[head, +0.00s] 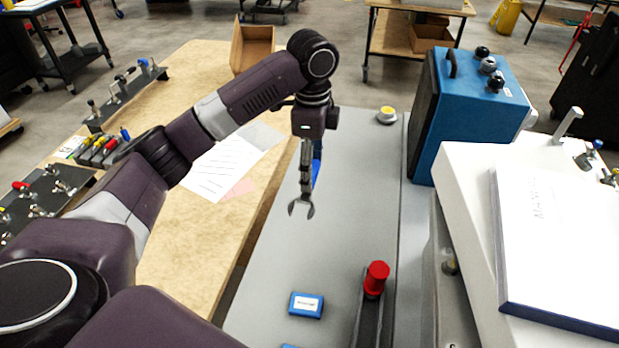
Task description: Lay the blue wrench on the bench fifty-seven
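My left gripper (305,158) points down over the grey bench top (350,200). It is shut on a wrench, whose grey open-ended jaw (301,207) hangs below the fingers. A blue part (316,167) shows beside the fingers; it looks like the wrench's handle, mostly hidden by the gripper. The wrench appears to be above the bench surface, though the exact gap cannot be told. No bench number is readable. My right gripper is not in view.
A blue box (304,305) and a red-capped part (376,279) are near the front. A blue instrument (465,110) and white casing (470,190) stand right. A wooden bench (180,255) with papers (215,170) is left. The grey bench's middle is clear.

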